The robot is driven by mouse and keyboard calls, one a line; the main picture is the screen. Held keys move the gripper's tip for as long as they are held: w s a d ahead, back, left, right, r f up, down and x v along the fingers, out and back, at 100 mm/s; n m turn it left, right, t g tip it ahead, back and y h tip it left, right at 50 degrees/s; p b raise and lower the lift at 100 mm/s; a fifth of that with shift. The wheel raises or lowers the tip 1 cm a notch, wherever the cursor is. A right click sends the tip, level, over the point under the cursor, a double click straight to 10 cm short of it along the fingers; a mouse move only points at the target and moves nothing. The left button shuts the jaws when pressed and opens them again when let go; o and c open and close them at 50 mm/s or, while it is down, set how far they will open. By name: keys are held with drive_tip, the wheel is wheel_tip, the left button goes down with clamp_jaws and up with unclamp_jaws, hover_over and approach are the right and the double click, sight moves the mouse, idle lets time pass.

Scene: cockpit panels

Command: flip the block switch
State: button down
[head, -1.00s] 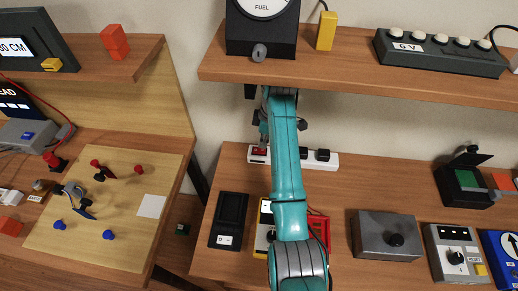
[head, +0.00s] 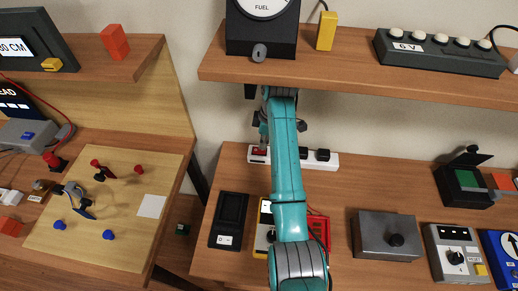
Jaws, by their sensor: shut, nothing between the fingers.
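A white socket block (head: 334,162) lies at the back of the lower right bench, against the wall. A red switch (head: 259,152) sits at its left end and dark plugs (head: 316,155) stand in it further right. Which way the red switch is tipped is too small to tell. My gripper (head: 263,143) points down just above the red switch, shut and empty. I cannot tell whether its tips touch the switch. My teal arm hides part of the block's middle.
A shelf (head: 350,80) overhangs the bench above my gripper, carrying a fuel gauge (head: 262,30) and a 6 V battery box (head: 440,52). In front stand a dark switch panel (head: 229,220), a yellow meter (head: 264,232) and a grey box (head: 387,235).

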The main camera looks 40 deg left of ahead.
drive_tip(key=shift+f, duration=0.75)
idle(0.8)
